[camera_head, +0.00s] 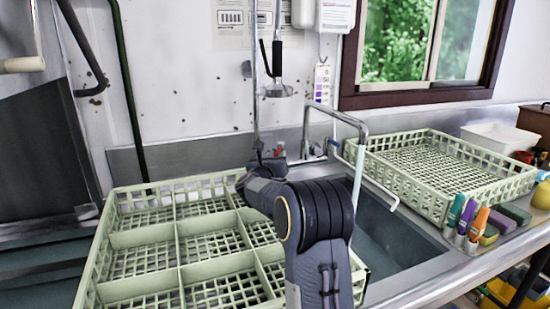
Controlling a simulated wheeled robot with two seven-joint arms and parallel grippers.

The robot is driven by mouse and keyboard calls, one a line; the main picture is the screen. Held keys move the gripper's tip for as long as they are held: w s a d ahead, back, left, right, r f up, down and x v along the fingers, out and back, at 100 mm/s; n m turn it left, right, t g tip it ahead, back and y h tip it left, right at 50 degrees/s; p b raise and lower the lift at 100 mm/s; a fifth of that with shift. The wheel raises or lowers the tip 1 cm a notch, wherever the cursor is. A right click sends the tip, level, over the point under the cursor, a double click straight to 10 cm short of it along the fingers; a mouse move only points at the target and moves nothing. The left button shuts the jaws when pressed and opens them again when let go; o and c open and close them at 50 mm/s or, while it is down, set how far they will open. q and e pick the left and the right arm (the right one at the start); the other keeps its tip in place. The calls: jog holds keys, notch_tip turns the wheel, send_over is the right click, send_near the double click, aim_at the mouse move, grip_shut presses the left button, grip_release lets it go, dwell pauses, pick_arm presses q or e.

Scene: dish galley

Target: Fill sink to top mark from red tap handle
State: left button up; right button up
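The red tap handle (279,150) is a small red spot at the back of the sink, just beyond my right arm's end. My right gripper (264,163) is close beside it, on its near left side. My own wrist hides most of the fingers, so I cannot tell whether they touch the handle or are open. The sink (390,238) is a grey metal basin, partly hidden by my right arm. No fill mark or clear water line shows in it. A chrome spout (335,111) arches over the sink, with a blue handle (333,143) beside it. My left gripper is not in view.
A pale green divided rack (150,238) fills the left front, close to my arm. Another green rack (440,165) stands right of the sink. Bottles (467,220) and sponges (515,214) sit at the right edge. A spray hose (277,60) hangs above the handle.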

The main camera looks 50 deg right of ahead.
jog(key=b+v, duration=0.1)
jog(key=v, duration=0.6)
jog(key=shift+a, duration=0.2)
jog(key=shift+s, duration=0.15)
jog(key=shift+c, duration=0.4)
